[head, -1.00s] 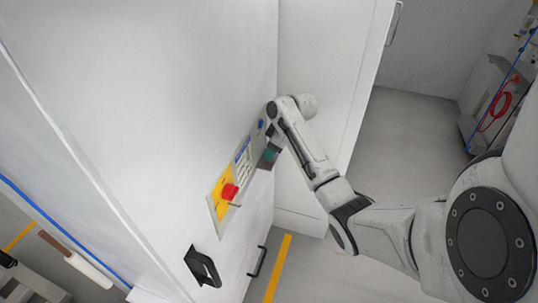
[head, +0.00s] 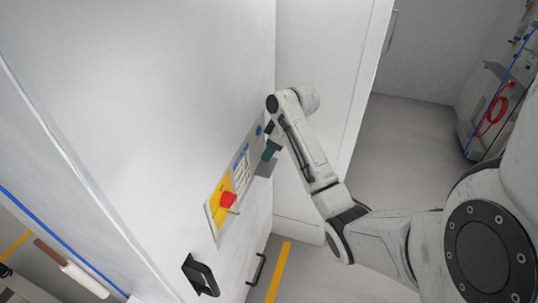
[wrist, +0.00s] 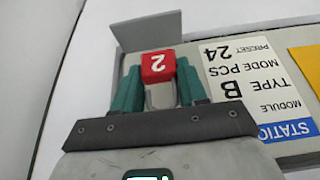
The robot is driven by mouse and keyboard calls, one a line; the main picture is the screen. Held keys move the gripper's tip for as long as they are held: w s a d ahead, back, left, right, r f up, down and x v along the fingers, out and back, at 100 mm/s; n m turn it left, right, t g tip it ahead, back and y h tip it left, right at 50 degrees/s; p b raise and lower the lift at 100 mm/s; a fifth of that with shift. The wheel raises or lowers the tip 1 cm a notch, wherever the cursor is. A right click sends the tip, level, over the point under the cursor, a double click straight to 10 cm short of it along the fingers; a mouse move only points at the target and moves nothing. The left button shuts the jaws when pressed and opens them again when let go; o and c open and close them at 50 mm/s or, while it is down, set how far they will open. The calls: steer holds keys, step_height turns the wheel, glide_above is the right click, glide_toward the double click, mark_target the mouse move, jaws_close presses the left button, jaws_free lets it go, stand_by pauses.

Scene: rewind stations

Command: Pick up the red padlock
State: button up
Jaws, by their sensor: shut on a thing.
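The red padlock (wrist: 158,67), marked with a white 2, sits between the green fingertips of my gripper (wrist: 158,80) in the wrist view. Its pale shackle (wrist: 160,97) points toward the palm. My gripper is shut on it, close in front of the grey panel. In the head view my gripper (head: 268,151) is beside the upper right end of that panel, and the padlock cannot be made out there.
The panel carries a white label (wrist: 240,78) and a yellow plate with a red knob (head: 228,199). Black handles (head: 201,275) stick out of the white cabinet (head: 160,100) below. Open floor (head: 400,140) lies to the right.

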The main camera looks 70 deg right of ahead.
steer(key=s+a+r+p, duration=0.6)
steer(key=s+a+r, duration=0.1)
steer(key=a, duration=0.3)
steer(key=shift+s+r, duration=0.25)
steer(key=shift+r, duration=0.35)
